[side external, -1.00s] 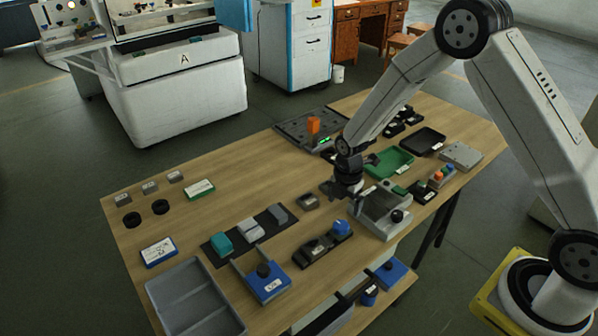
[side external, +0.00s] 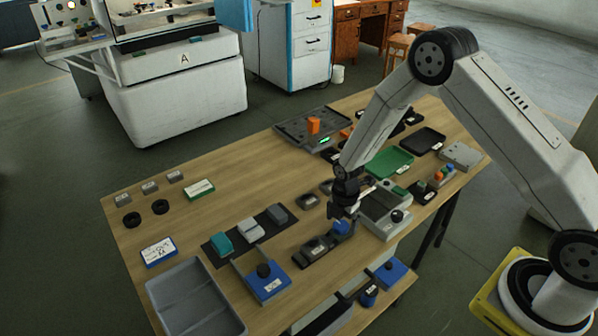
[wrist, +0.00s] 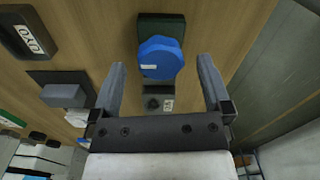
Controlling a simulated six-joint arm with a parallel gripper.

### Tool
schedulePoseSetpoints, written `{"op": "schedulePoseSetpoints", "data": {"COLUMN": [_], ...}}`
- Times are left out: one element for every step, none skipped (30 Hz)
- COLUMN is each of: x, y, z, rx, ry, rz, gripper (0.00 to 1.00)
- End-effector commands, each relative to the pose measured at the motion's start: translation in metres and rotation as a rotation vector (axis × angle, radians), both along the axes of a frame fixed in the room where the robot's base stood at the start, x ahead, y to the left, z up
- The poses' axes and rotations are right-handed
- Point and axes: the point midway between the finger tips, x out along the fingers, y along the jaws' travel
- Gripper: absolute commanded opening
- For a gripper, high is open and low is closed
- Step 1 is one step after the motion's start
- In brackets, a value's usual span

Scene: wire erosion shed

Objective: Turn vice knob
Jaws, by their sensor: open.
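A blue faceted knob (side external: 341,228) sits at one end of a long dark base (side external: 312,256), near the front edge of the bench. In the wrist view the knob (wrist: 161,50) has a small white mark on its left and appears framed between my two fingers. My gripper (side external: 342,213) is open and points down just above the knob, partly covering it in the side view. In the wrist view my gripper (wrist: 161,62) has one finger on each side of the knob, with gaps left and right. I cannot tell whether the fingertips reach down to the knob's height.
A grey fixture with a black knob (side external: 397,215) stands close on the right. A blue block (side external: 268,285) with a black knob and a dark strip of blocks (side external: 248,231) lie to the left. A grey tray (side external: 190,297) is at the front left. The bench's left middle is fairly clear.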

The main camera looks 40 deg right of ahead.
Motion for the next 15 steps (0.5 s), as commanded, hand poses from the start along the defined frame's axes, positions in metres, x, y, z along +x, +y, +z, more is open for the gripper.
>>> {"op": "schedulePoseSetpoints", "data": {"x": [0.0001, 0.0, -0.0001, 0.0, 0.0, 0.0, 0.0, 0.0, 0.0001, 0.0001, 0.0001, 0.0, 0.0, 0.0, 0.0], "y": [0.0, 0.0, 0.0, 0.0, 0.0, 0.0, 0.0, 0.0, 0.0, 0.0, 0.0, 0.0, 0.0, 0.0, 0.0], "z": [-0.0035, -0.005, -0.0066, -0.0074, -0.008, -0.0086, -0.0089, -0.0091, -0.0092, -0.0092, -0.0092, -0.0091, -0.0091, -0.0091, -0.0091], "rx": [0.0, 0.0, 0.0, 0.0, 0.0, 0.0, 0.0, 0.0, 0.0, 0.0, 0.0, 0.0, 0.0, 0.0, 0.0], "ry": [0.0, 0.0, 0.0, 0.0, -0.001, -0.001, -0.001, -0.001, -0.001, -0.001, -0.001, -0.001, -0.001, -0.001, -0.001], "rz": [0.0, 0.0, 0.0, 0.0, 0.0, 0.0, 0.0, 0.0, 0.0, 0.0, 0.0, 0.0, 0.0, 0.0, 0.0], "gripper": [0.99, 0.99, 0.99, 0.99, 0.99, 0.99, 0.99, 0.99, 0.99, 0.99, 0.99, 0.99, 0.99, 0.99, 0.93]}}
